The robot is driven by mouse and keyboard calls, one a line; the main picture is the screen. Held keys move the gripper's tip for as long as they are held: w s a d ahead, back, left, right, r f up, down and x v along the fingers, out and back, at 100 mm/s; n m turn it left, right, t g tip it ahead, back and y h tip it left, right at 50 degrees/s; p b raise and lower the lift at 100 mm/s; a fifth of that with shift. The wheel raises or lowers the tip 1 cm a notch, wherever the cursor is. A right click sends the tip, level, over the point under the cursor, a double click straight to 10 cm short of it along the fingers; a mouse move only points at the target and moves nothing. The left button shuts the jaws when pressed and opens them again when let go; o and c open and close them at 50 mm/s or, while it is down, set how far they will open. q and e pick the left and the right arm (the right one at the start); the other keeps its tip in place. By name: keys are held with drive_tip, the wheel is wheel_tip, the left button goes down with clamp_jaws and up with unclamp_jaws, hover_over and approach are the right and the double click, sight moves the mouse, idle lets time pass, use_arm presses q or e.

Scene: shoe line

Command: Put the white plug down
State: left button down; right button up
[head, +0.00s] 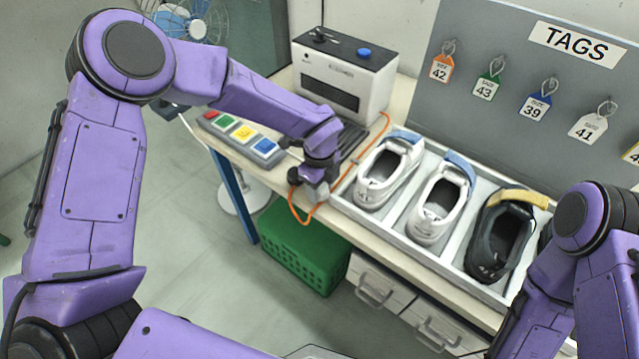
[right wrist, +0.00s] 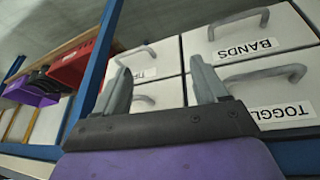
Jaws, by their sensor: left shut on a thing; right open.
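My left gripper (head: 320,190) is at the front edge of the bench, left of the shoe tray, in the head view. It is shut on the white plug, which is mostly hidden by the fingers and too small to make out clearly. An orange cord (head: 384,130) runs from beside the white machine and loops around below this gripper, over the bench edge. My right gripper (right wrist: 163,88) shows in the right wrist view, open and empty, in front of white drawers.
A white machine (head: 345,72) stands behind the left gripper. A button strip (head: 240,134) lies to the left. A divided tray (head: 398,240) holds several shoes. A green crate (head: 300,250) is under the bench. Labelled drawers (right wrist: 250,45) face the right gripper.

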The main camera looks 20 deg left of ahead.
use_arm(q)
drive_tip(key=shift+f+b, duration=0.25)
drive_tip(key=shift+b, duration=0.05)
drive_tip(key=c, duration=0.5)
unclamp_jaws()
drive_tip(key=shift+r, duration=0.1)
drive_tip(key=shift+r+p, duration=0.3)
drive_tip(key=shift+p, duration=0.1)
drive_tip(key=shift+r+b, duration=0.35)
wheel_tip(320, 180, up, 11)
drive_tip(key=shift+r+b, duration=0.1)
drive_tip(key=shift+b, duration=1.15)
